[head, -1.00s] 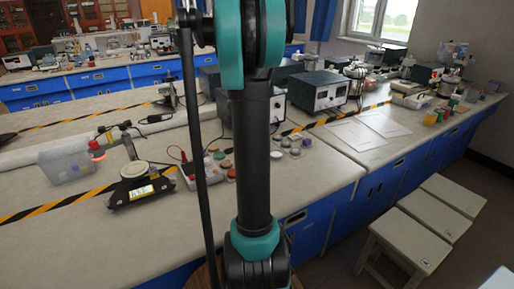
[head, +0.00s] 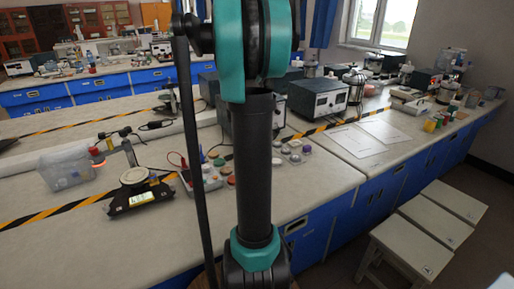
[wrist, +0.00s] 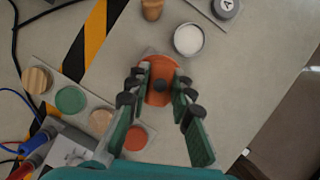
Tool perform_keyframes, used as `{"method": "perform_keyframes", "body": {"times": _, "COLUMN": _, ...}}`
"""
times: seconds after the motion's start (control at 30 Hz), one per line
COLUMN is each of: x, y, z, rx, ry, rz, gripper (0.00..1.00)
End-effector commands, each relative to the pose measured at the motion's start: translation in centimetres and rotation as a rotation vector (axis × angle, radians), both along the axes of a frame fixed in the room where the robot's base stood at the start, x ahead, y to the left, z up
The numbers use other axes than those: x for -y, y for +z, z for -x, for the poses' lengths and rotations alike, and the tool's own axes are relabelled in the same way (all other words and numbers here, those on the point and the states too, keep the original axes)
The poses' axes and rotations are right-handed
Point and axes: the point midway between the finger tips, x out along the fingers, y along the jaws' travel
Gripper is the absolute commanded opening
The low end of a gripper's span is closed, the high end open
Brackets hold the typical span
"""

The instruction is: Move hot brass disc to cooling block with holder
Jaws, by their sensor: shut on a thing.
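In the wrist view, my gripper (wrist: 163,76) has its green, black-padded fingers on both sides of an orange-brown disc (wrist: 160,94) with a small dark knob on it. I take it as shut on this disc; which part the pads touch is unclear. A grey plate edge shows behind the disc. To the left, a light plate bears a striped tan disc (wrist: 37,80), a green disc (wrist: 70,100) and a plain tan disc (wrist: 101,122); an orange disc (wrist: 136,138) is nearby. I cannot tell which is the brass disc, or pick out the cooling block. My arm hides the gripper in the head view.
A white round pot (wrist: 188,39), a brown cylinder (wrist: 152,9) and a grey piece marked A (wrist: 225,8) stand beyond the fingers. Paper sheets (head: 358,142) lie right.

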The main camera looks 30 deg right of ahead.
Motion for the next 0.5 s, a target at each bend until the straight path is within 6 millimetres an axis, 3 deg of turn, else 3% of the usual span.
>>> {"method": "perform_keyframes", "body": {"times": 0.5, "x": 0.0, "y": 2.2, "z": 0.0, "rx": 0.000, "ry": 0.000, "rz": 0.000, "gripper": 0.00}}
